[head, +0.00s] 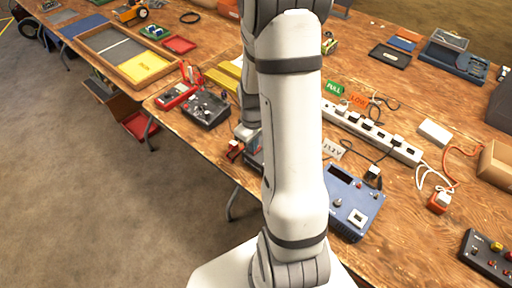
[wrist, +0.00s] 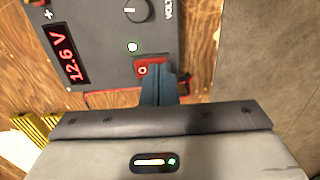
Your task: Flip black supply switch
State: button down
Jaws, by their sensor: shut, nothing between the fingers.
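A blue device (head: 355,205) stands right of my arm in the head view, with a white power strip (head: 370,130) behind it. A dark control box (head: 206,108) stands to the left. Cables lie on the wooden table (head: 420,195). The floor at left is clear.

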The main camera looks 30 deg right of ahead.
notch_tip(320, 180, up, 7)
jog(key=p, duration=0.4)
jog(key=shift+f, duration=0.1)
dwell(0.6)
